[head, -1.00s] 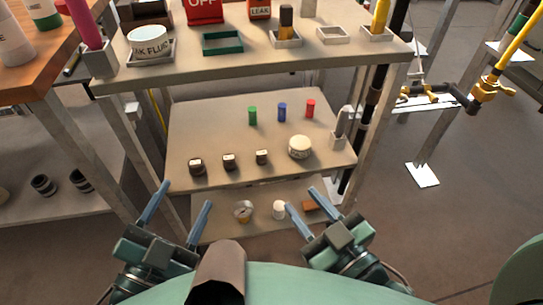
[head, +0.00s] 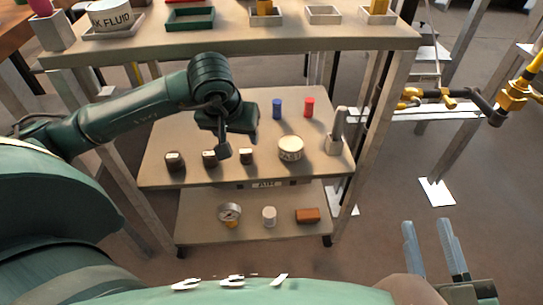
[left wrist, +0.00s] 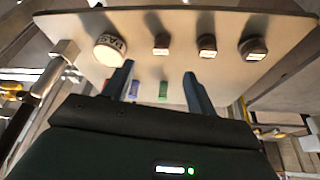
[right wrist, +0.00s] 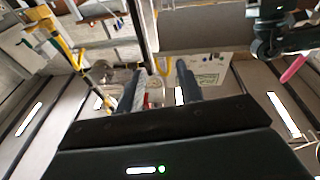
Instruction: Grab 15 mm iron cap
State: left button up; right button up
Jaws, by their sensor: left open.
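Three small dark caps stand in a row on the middle shelf: a left one (head: 175,161), a middle one (head: 210,158) and a right one (head: 246,156). In the left wrist view they line the far side (left wrist: 161,44) (left wrist: 207,46) (left wrist: 253,48). Each has a pale label, too small to read, so I cannot tell which is 15 mm. My left gripper (head: 224,150) hangs over the middle shelf near the middle and right caps. It is open and empty, its fingers (left wrist: 160,82) apart. My right gripper (head: 428,222) is open and empty, right of the cart.
A round tin (head: 290,149), a blue cylinder (head: 277,109), a red cylinder (head: 309,107) and a grey holder (head: 334,143) share the middle shelf. A green cylinder (left wrist: 163,91) shows in the left wrist view. The top shelf (head: 235,44) overhangs behind. A gauge (head: 229,213) sits below.

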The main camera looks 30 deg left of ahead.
pick_arm(q)
jog(key=b, duration=0.3)
send_over(245, 153)
jog(key=s, duration=0.3)
jog(key=f, duration=0.6)
jog(key=shift+w+d+f, duration=0.1)
jog(key=shift+d+f, duration=0.15)
jog(key=shift+d, duration=0.15)
jog(key=b+x, duration=0.2)
jog(key=x, duration=0.2)
jog(key=shift+w+a+f, duration=0.1)
jog(key=shift+w+f, duration=0.15)
jog(key=shift+w, duration=0.1)
jog(key=shift+w+a+f+b, duration=0.1)
jog(key=shift+w+f+b, duration=0.2)
jog(key=shift+f, duration=0.2)
pick_arm(e)
jog(key=r+n+y, duration=0.1)
jog(key=r+n+t+y, duration=0.1)
jog(key=r+y, duration=0.1)
jog(key=w+r+n+t+y, duration=0.1)
jog(key=r+n+y, duration=0.1)
jog(key=shift+d+r, duration=0.15)
jog(key=shift+r, duration=0.05)
pick_arm(q)
jog(key=shift+c, duration=0.3)
jog(key=c, duration=1)
